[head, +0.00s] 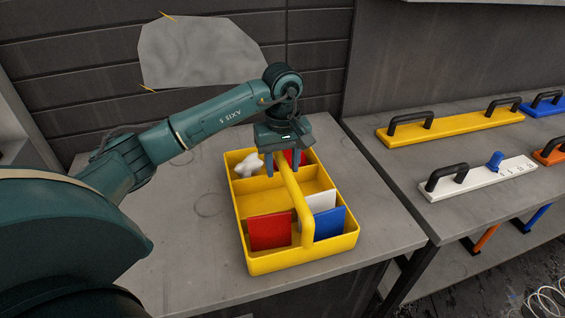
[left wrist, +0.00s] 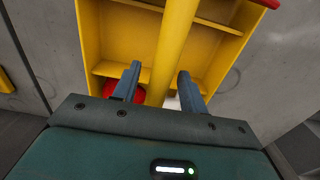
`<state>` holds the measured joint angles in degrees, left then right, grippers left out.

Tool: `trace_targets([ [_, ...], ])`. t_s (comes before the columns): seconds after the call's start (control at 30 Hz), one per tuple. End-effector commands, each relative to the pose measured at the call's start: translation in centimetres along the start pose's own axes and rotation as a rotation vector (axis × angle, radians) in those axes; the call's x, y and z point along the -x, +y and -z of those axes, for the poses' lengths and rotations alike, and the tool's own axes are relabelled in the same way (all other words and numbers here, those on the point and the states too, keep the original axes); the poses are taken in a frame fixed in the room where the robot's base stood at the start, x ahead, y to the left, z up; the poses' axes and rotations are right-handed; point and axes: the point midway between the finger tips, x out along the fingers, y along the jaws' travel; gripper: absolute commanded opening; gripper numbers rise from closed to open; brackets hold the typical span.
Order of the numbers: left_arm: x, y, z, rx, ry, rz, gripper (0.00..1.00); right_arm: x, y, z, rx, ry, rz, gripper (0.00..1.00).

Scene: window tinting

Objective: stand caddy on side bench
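The yellow caddy (head: 305,257) sits upright on a grey bench (head: 165,230) in the head view. Its long handle (head: 303,212) runs along its middle. My left gripper (head: 283,166) is over the far part of the handle, pointing down. In the left wrist view its two fingers (left wrist: 158,78) are on either side of the handle (left wrist: 172,45), with a gap visible at least on the left, so it looks open around the handle. The caddy holds red cards (head: 270,231), a blue card (head: 329,223), a white card (head: 319,201) and a crumpled white cloth (head: 248,165).
To the right, across a narrow gap, stands another grey bench (head: 440,213). It carries a yellow bar with black handles (head: 455,127), a white bar (head: 482,178) and orange and blue tools. Its front left corner is bare. A grey sheet (head: 195,52) hangs on the dark wall.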

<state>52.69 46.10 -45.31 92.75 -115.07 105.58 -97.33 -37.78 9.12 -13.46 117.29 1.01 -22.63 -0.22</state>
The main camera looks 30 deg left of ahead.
Motion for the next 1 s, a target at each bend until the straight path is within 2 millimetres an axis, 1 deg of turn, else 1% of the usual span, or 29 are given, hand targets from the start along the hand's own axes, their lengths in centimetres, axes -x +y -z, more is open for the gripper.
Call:
trace_targets([
  [0.23,0.1,0.0,0.0,0.0,0.0,0.0,0.43,0.1,-0.2,0.1,-0.001,0.001,0.004,0.0],
  [0.37,1.0,0.1,0.1,0.0,0.002,-0.003,0.43,0.0,-0.2,0.0,-0.002,0.0,0.004,0.0],
  [0.47,2.7,0.1,0.1,0.0,0.004,-0.004,0.43,-0.1,-0.2,-0.4,-0.002,-0.002,0.005,0.0],
  [0.6,5.9,0.1,0.1,0.001,0.005,-0.005,0.43,-0.2,-0.4,-0.8,-0.003,0.0,0.007,0.0],
  [0.67,7.3,0.1,0.1,0.001,0.004,-0.005,0.43,-0.2,-0.5,-0.7,-0.003,0.004,0.009,0.0],
  [0.73,9.0,0.0,0.1,0.001,0.004,-0.004,0.43,0.1,-0.6,-0.2,-0.002,0.009,0.012,0.0],
  [0.8,10.1,0.0,0.1,0.001,0.003,-0.003,0.43,0.1,-0.6,-0.1,-0.002,0.011,0.013,0.0],
  [0.9,11.4,0.0,0.1,0.001,0.002,-0.001,0.43,0.3,-0.6,0.1,-0.001,0.009,0.013,0.0],
  [1.0,12.0,0.0,0.0,0.001,0.001,0.0,0.43,0.3,-0.5,-0.1,-0.001,0.006,0.012,0.0],
])
